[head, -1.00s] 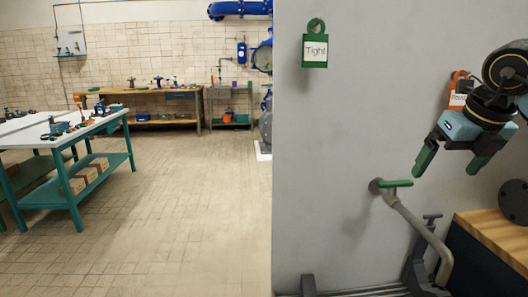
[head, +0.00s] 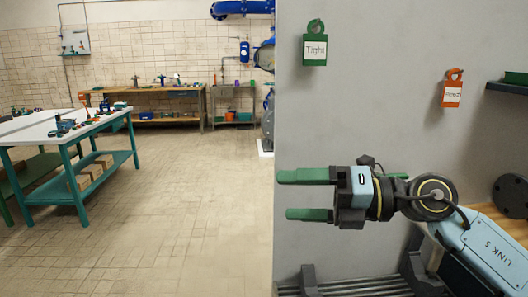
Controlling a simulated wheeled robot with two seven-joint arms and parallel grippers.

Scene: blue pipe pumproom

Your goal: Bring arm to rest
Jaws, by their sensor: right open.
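My right gripper (head: 308,195) is in the head view, in front of the grey panel (head: 380,100). Its green fingers point left and are spread apart with nothing between them. My arm comes in from the lower right. The gripper hides most of the green-handled valve and its pipe; only a bit of green handle shows behind my wrist. A green tag (head: 315,50) reading "Tight" hangs on the panel at upper left. An orange tag (head: 452,92) hangs to its right; its label is hard to read. My left gripper is out of view.
A wooden bench top (head: 433,250) and a dark round flange (head: 512,196) are at the right, near my arm. A dark shelf (head: 507,88) juts out at upper right. A teal-legged table (head: 115,165) stands far left. The tiled floor (head: 190,220) between is clear.

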